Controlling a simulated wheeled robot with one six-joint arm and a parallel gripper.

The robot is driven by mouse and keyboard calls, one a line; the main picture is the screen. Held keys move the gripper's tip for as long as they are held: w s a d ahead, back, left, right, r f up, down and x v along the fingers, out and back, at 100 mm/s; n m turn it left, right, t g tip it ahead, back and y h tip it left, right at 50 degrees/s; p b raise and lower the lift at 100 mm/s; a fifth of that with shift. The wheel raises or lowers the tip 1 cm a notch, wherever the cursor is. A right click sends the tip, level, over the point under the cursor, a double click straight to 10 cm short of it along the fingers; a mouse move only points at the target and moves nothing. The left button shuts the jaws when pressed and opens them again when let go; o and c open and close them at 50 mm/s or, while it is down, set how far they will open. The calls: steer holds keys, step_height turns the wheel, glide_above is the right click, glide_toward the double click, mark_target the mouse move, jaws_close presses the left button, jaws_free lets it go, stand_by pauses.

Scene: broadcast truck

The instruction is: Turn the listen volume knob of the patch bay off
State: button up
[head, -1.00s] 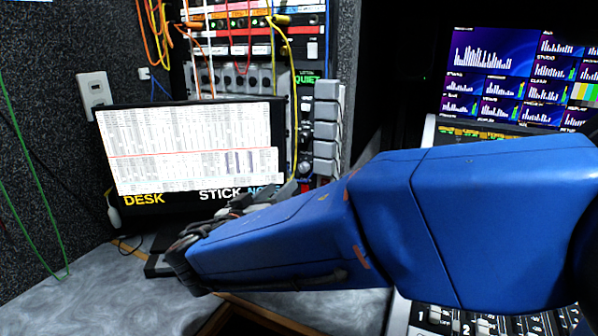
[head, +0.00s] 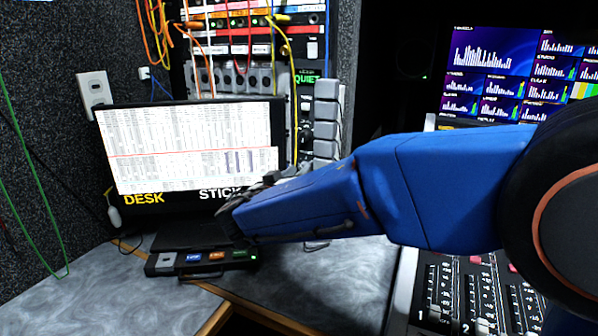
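The patch bay (head: 240,50) stands at the back, a rack with coloured patch cables. A panel with a green QUIET label (head: 307,79) sits at its right side. Small dark knob-like parts (head: 305,112) show below that label, but I cannot tell their settings or which is the listen volume knob. My gripper (head: 270,179) is a small dark shape behind my blue forearm, in front of the monitor's lower right corner. It appears apart from the panel. Its fingers are mostly hidden, so I cannot tell whether it is open or shut.
A monitor (head: 190,145) stands before the rack's lower left. A dark box with coloured buttons (head: 205,260) lies below it. Grey blocks (head: 327,130) line the panel's right side. A yellow cable (head: 292,60) hangs near the label. A fader desk (head: 470,290) is at right.

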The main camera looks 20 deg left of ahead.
jaws_close()
steer(key=shift+f+n, duration=0.15)
steer(key=shift+n, duration=7)
steer(key=shift+f+n, duration=0.15)
steer(key=shift+n, duration=7)
